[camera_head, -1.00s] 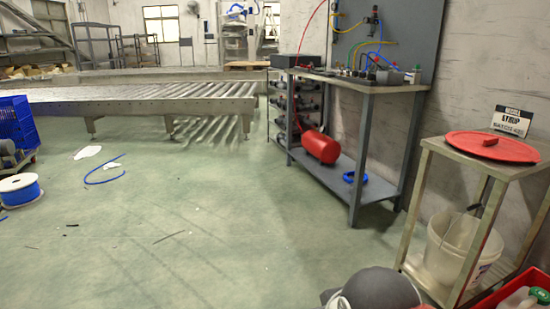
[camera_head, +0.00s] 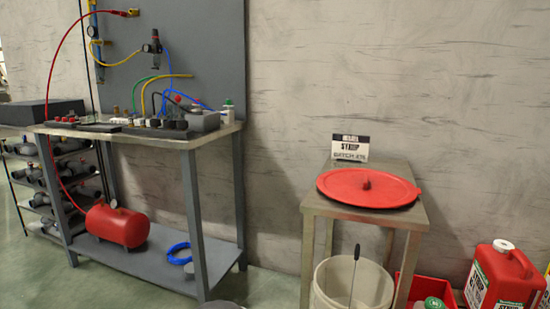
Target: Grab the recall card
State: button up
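The recall card (camera_head: 350,148) is a small white card with a dark printed band and the word "SYRUP". It stands upright at the back of a small side table (camera_head: 413,215), just behind a round red lid (camera_head: 369,187) that lies on the tabletop. The card looks apart from the wall, but the gap is hard to judge. My gripper is not in view.
A workbench (camera_head: 150,142) with hoses, fittings and a red tank (camera_head: 118,226) stands at left. A white bucket (camera_head: 335,285) with a dark rod sits under the side table. A red jug (camera_head: 502,275) and red crate (camera_head: 415,288) are at lower right.

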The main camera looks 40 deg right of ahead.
aim_at(345, 148)
jog(key=i+z, duration=0.35)
jog(key=i, duration=0.2)
jog(key=i+j+z, duration=0.2)
jog(key=i+z, duration=0.15)
jog(key=i, duration=0.15)
